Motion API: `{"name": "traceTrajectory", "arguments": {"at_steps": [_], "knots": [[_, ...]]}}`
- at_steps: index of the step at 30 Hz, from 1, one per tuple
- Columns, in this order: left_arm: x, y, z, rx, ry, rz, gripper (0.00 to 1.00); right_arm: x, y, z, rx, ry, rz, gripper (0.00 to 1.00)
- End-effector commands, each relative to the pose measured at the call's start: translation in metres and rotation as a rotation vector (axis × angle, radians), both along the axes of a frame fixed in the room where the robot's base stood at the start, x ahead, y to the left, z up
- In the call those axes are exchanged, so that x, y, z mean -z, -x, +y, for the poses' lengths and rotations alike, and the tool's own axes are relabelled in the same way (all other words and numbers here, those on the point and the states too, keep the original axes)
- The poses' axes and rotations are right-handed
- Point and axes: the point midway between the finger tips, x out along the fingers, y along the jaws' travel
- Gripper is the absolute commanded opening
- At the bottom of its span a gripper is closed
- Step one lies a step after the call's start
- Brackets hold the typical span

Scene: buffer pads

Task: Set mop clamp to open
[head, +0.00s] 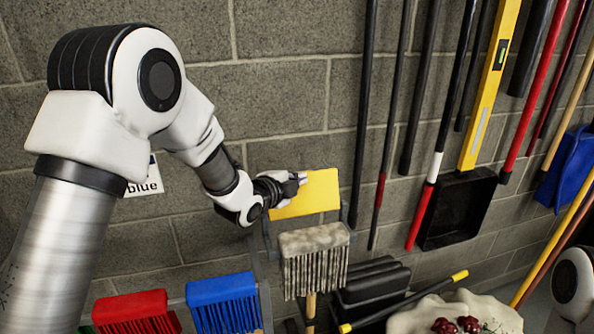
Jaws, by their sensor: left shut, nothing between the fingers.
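My left gripper (298,180) is shut and empty, at the left edge of a flat yellow panel (312,195) near the wall. I cannot tell whether it touches the panel. Below the panel a grey string mop head (315,256) hangs upside up, with a wooden handle under it. A thin dark bracket (353,203) shows at the panel's right side. I cannot tell which part is the mop clamp or how it is set; my gripper hides part of this area. My right gripper is out of view.
A red brush (137,310) and a blue brush (222,300) hang at lower left, under a "blue" label (146,187). Long handles, a black dustpan (458,208) and a blue dustpan (568,168) hang at right. A pale lumpy bundle (425,318) lies at the bottom.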

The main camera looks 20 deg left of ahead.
Motion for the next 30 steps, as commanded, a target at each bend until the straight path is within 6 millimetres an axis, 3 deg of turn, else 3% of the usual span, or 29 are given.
{"name": "traceTrajectory", "arguments": {"at_steps": [11, 16, 30], "knots": [[0.003, -0.004, 0.003, 0.000, -0.001, 0.000, 0.00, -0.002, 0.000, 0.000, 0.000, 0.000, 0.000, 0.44], [0.009, -0.013, 0.010, -0.002, 0.001, -0.001, 0.00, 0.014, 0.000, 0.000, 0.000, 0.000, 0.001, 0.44], [-0.003, -0.016, 0.007, 0.001, -0.001, -0.002, 0.00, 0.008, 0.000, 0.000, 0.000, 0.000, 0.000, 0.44]]}}
